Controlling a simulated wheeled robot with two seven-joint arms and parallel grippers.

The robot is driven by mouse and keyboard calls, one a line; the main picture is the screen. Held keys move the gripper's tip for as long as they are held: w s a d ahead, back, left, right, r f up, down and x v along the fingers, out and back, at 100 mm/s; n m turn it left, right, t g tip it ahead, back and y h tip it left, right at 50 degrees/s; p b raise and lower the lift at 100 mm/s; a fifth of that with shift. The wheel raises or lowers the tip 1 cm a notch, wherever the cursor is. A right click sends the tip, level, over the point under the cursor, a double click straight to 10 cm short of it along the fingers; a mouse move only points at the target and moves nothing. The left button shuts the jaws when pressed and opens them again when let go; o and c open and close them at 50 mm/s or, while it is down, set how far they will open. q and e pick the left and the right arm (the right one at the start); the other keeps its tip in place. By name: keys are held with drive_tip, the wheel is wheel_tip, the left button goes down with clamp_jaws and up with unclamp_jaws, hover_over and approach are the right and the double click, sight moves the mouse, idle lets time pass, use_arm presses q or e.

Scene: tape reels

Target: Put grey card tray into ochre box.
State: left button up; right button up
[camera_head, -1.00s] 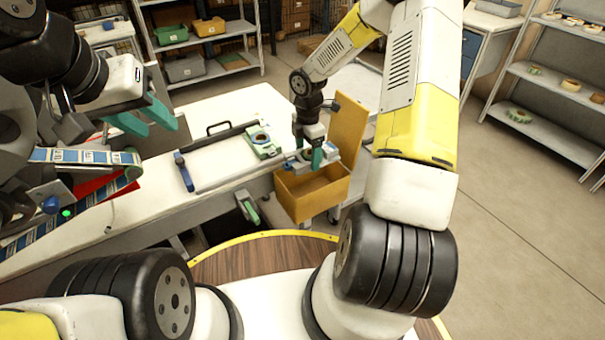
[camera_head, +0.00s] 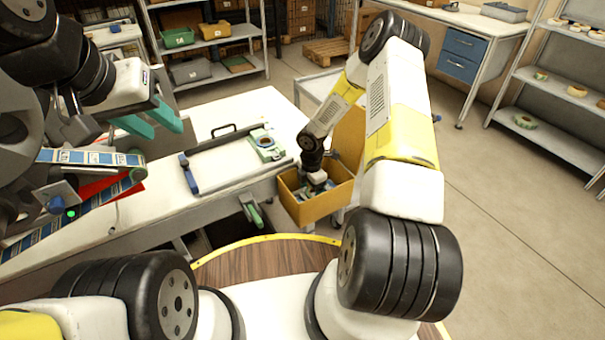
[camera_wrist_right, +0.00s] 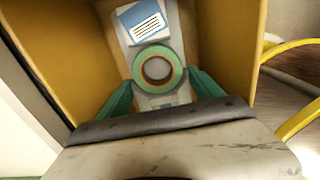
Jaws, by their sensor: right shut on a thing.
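The ochre box (camera_head: 322,206) stands at the end of the white table, its lid raised at the back. My right gripper (camera_head: 316,185) reaches down inside it. In the right wrist view, the right gripper (camera_wrist_right: 163,97) has its green fingers shut on the grey card tray (camera_wrist_right: 180,20). The tray carries a blue and white card and a green-rimmed tape reel (camera_wrist_right: 158,69). The box walls (camera_wrist_right: 228,45) surround the tray; whether it touches the floor I cannot tell. My left gripper (camera_head: 150,119) is open and empty, above the table's left side.
A green holder with a tape reel (camera_head: 265,146) sits on the white table (camera_head: 250,107), near a frame with a black handle. A blue-striped belt (camera_head: 90,157) lies at left. Shelves with bins (camera_head: 205,40) stand behind, and a shelf with tape reels (camera_head: 555,100) at right.

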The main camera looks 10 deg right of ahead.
drive_tip(key=shift+f, duration=0.9)
drive_tip(key=o, duration=1.3)
drive_tip(key=shift+f, duration=0.15)
